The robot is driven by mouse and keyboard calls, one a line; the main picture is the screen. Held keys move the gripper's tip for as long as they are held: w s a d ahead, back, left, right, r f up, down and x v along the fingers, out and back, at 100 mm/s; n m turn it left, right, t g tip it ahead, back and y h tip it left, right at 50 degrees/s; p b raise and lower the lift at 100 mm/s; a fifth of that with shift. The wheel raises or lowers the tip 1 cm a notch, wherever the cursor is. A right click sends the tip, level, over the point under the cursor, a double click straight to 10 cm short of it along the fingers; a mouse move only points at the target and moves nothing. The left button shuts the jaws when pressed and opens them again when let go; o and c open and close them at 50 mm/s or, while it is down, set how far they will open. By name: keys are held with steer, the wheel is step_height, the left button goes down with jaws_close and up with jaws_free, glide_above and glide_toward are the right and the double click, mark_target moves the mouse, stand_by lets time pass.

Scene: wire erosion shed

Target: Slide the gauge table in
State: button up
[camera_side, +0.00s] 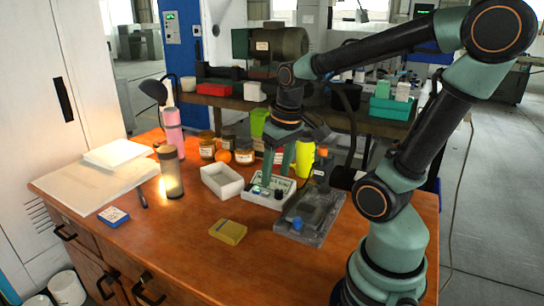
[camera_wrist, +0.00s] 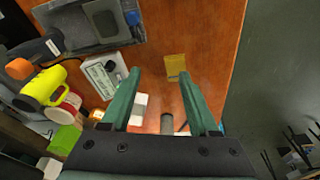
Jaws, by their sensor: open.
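What I take to be the gauge table is a dark grey, flat block (camera_side: 312,212) with a raised plate on top and a blue knob (camera_side: 297,222) at its front left. It lies on the orange-brown desk, right of a white control box. In the wrist view, the grey block (camera_wrist: 72,40) is at the upper left, with the blue knob (camera_wrist: 133,18) at its edge. I cannot tell how far its plate is out. My gripper (camera_side: 276,180) is open and empty, pointing down near the white box, left of the block. In the wrist view, its green fingers (camera_wrist: 158,95) stand wide apart.
The white control box (camera_side: 269,194) with knobs is close by my fingers. A yellow pad (camera_side: 228,232) lies in front; the desk's front is mostly clear.

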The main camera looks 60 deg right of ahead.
steer(key=m+g, duration=0.2)
glide_above(298, 219)
step_height(298, 219, down, 3)
steer(key=shift+y, duration=0.4)
step_height(298, 219, down, 12)
steer(key=shift+a+f, duration=0.1)
jaws_close()
stand_by(1.1)
